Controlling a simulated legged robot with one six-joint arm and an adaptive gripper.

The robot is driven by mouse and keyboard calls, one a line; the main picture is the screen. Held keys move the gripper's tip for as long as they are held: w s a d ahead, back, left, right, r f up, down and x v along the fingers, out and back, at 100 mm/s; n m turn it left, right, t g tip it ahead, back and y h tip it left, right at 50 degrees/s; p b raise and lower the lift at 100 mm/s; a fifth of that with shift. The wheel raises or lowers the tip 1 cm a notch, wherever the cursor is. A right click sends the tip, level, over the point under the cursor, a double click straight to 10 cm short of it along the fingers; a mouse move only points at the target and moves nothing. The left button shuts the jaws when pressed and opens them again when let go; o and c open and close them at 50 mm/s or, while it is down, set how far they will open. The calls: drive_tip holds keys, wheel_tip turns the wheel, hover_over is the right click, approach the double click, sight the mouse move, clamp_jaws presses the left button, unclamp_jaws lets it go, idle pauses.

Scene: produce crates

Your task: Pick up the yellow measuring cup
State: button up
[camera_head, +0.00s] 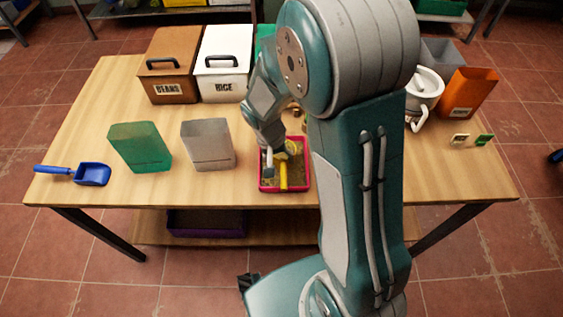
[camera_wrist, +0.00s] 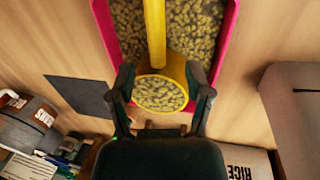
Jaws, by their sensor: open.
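The yellow measuring cup (camera_head: 283,176) lies in a pink tray (camera_head: 285,190) of beans near the table's front edge. In the wrist view the cup (camera_wrist: 154,35) has its round bowl between my fingers and its handle pointing up the picture, over the beans; the bowl also appears to hold beans. My gripper (camera_wrist: 161,74) is open, with one finger on each side of the bowl; I cannot tell if they touch it. In the head view my gripper (camera_head: 270,160) is over the tray, and my arm hides part of the table behind it.
A grey bin (camera_head: 207,146) and a green bin (camera_head: 140,147) stand left of the tray. A blue scoop (camera_head: 92,174) lies at the far left. Brown BEANS (camera_head: 172,65) and white RICE (camera_head: 222,66) boxes stand behind. An orange bin (camera_head: 470,93) and white pot (camera_head: 424,88) are right.

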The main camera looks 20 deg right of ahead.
sight(283, 165)
drive_tip(key=f, duration=0.2)
drive_tip(key=d+f, duration=0.1)
drive_tip(key=f, duration=0.1)
drive_tip(key=shift+s+d+f, duration=0.1)
drive_tip(key=shift+d, duration=0.05)
drive_tip(key=shift+a, duration=0.35)
drive_tip(key=c, duration=0.8)
drive_tip(key=shift+d, duration=0.2)
clamp_jaws()
